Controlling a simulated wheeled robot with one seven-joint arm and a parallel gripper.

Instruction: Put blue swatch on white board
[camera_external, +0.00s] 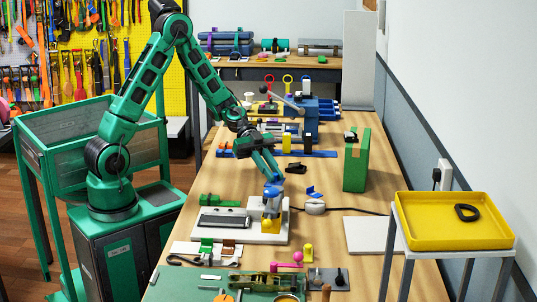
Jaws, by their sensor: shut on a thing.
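My gripper (272,178) points down over the middle of the table, above a white and grey device with a yellow part. It is shut on a small blue piece (274,184), which looks like the blue swatch; the fingers and the device behind make its edges hard to see. A white board (180,248) lies near the front left of the table, below and left of my gripper. A green swatch (207,245) and a brown swatch (229,246) are on it.
The device's white base (245,232) lies between my gripper and the board. A green upright block (356,165) stands at the right. A plain white panel (370,235) lies below it. A green mat (180,285) with tools fills the front. A yellow tray (455,235) stands at the right.

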